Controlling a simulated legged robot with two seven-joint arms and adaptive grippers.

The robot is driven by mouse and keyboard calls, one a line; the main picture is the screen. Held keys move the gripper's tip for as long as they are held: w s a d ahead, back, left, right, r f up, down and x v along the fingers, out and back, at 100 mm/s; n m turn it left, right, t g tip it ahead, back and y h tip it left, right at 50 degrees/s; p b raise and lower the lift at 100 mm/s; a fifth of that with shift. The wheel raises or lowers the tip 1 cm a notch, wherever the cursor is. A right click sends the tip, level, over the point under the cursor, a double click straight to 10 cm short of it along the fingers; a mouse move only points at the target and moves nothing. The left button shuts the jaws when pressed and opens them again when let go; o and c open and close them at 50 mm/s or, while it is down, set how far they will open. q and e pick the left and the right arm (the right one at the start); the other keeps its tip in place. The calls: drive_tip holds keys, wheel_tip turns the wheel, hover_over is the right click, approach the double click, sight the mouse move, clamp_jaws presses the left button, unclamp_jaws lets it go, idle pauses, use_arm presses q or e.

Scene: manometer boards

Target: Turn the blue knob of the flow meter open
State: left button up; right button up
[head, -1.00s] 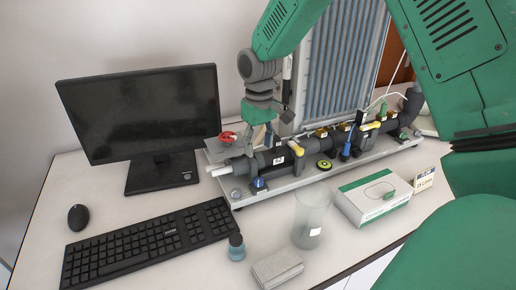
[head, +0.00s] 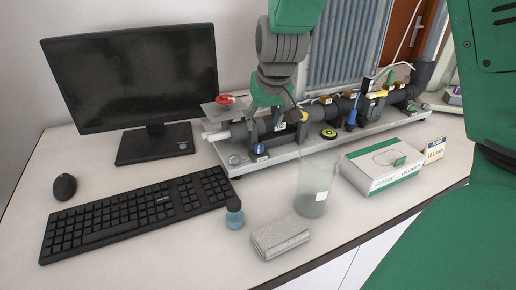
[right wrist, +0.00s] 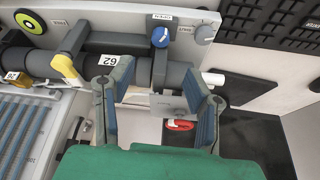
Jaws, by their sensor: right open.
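The blue knob (head: 260,149) sits at the front left of the flow meter's base board (head: 310,150), below a dark horizontal pipe. In the right wrist view the blue knob (right wrist: 160,37) is at the top middle, between small labels; one reads OPEN. My right gripper (head: 268,117) is above and behind the knob, at the pipe's left end. In the right wrist view the right gripper (right wrist: 160,92) has its two blue-padded fingers spread, with nothing held between them. The knob lies beyond the fingertips, apart from them. My left gripper is not in view.
A yellow-handled valve (right wrist: 65,68) and a red handle (right wrist: 180,125) are close by the fingers. A monitor (head: 135,80) and keyboard (head: 135,213) stand left.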

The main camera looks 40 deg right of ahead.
sight(259, 145)
drive_tip(key=b+x, duration=0.1)
drive_tip(key=x, duration=0.9)
drive_tip(key=shift+a+f, duration=0.15)
drive_tip(key=shift+f, duration=0.1)
drive_tip(key=shift+d, duration=0.25)
clamp_jaws()
unclamp_jaws()
drive_tip(key=shift+a, duration=0.1)
drive_tip(key=shift+r, duration=0.15)
drive_tip(key=v, duration=1.1)
drive_tip(key=shift+r, duration=0.3)
